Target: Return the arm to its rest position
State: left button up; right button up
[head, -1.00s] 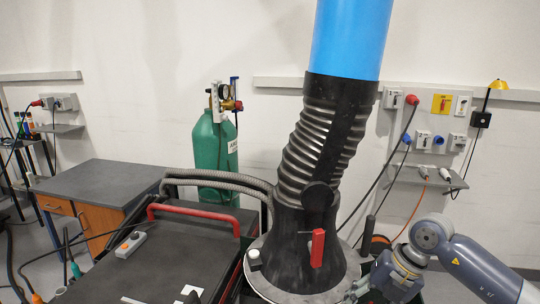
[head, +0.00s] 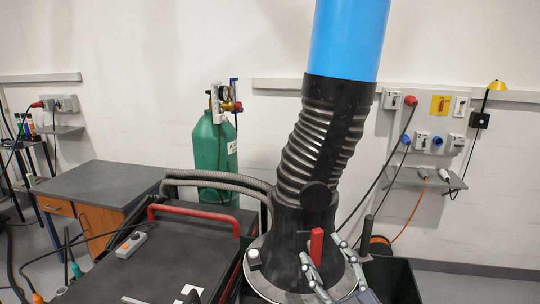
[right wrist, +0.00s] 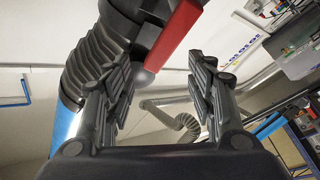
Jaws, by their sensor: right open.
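My right gripper (head: 322,254) is at the bottom of the head view, in front of the black extraction hood base (head: 285,248). Its two fingers are spread apart, one on each side of the red lever (head: 316,245) in that picture. In the right wrist view the open fingers (right wrist: 160,80) have nothing gripped between them. The red lever (right wrist: 178,35) shows there at the top, beyond the fingertips. I cannot tell whether a finger touches it. The lever stands upright in the head view. My left gripper is in no view.
A black ribbed hose with a blue pipe (head: 348,40) rises from the hood base. A green gas cylinder (head: 214,158) stands behind. A dark cart top with a red handle (head: 195,208) lies to the left. A dark green bin (head: 392,283) is at the lower right. Wall sockets hold cables.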

jog(key=s+d+f+m+g+h, duration=0.4)
jog(key=d+f, duration=0.1)
jog(key=f, duration=0.4)
jog(key=s+d+f+m+g+h, duration=0.3)
jog(key=s+d+f+m+h, duration=0.15)
jog(key=f, duration=0.55)
jog(key=s+f+g+y, duration=0.1)
jog(key=s+f+g, duration=0.45)
jog(key=s, duration=0.45)
jog(key=s+f+g, duration=0.4)
jog(key=s+f, duration=0.2)
jog(key=s, duration=0.4)
notch_tip(320, 180, down, 30)
jog(key=g+b, duration=0.1)
jog(key=b, duration=0.5)
jog(key=s+d+f+g+b, duration=0.1)
jog(key=s+f+b, duration=0.2)
jog(key=s+f, duration=0.6)
jog(key=s+d+f+b, duration=0.1)
jog(key=s+f+b, duration=0.2)
jog(key=s+f, duration=0.6)
notch_tip(320, 180, down, 7)
jog(key=shift+d+r+g, duration=0.1)
jog(key=shift+d+g, duration=0.25)
jog(key=shift+d, duration=0.05)
